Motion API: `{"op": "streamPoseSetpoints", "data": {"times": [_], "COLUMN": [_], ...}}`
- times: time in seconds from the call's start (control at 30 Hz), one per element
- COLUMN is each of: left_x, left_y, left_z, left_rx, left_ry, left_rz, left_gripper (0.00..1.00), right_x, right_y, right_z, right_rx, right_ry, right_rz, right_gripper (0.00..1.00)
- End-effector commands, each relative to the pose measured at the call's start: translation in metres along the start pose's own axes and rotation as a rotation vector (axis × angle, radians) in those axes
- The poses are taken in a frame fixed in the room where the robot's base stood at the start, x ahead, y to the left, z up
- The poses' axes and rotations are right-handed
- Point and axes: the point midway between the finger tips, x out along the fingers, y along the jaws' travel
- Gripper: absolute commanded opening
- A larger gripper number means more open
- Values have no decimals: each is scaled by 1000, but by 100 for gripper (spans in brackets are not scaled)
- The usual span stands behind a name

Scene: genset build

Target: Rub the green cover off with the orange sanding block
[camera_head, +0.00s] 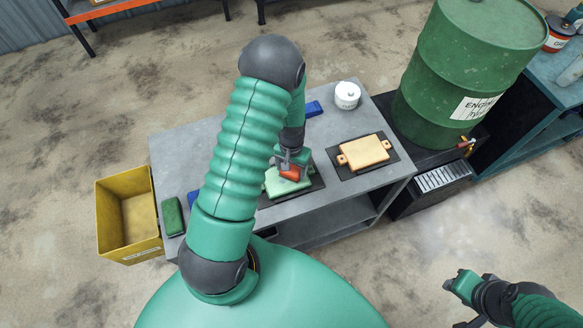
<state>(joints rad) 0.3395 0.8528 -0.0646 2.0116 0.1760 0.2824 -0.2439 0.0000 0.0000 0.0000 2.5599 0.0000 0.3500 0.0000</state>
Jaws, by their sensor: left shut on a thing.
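The orange sanding block (290,173) is held in my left gripper (288,164), low over the middle of the table. The green cover (279,189) lies on a dark mat just below the block. The block overlaps the cover's upper part and looks to be on it or just above; I cannot tell if they touch. My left arm hides the cover's left side. My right gripper (461,286) is at the lower right, away from the table over the floor; its fingers are too unclear to read.
A tan plate with side tabs (364,153) lies on another dark mat at the right of the grey table (180,146). A white pot (347,95), a blue item (314,109) and a green block (173,216) are also there. A yellow bin (128,217) stands left; a green drum (440,80) stands right.

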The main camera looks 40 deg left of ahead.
Motion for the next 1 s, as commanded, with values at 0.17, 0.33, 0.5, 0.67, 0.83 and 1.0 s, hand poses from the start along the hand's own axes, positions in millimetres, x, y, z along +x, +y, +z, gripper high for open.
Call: {"op": "streamPoseSetpoints", "data": {"times": [0.17,0.33,0.5,0.67,0.83,1.0], "left_x": [4,6,9,11,9,8], "left_y": [0,0,0,0,-4,-15], "left_z": [0,0,0,0,4,15], "left_rx": [0,0,0,0,-2,-2], "left_ry": [0,0,0,0,-1,-1], "left_rz": [0,0,0,0,0,0], "left_gripper": [20,20,20,20,20,20], "right_x": [3,4,6,8,6,4], "right_y": [0,0,0,0,0,0], "right_z": [1,1,2,2,2,1], "right_rx": [0,0,0,0,0,0], "right_ry": [0,0,0,0,0,0], "right_rz": [0,0,0,0,0,0], "right_gripper": [36,36,36,36,36,36]}}
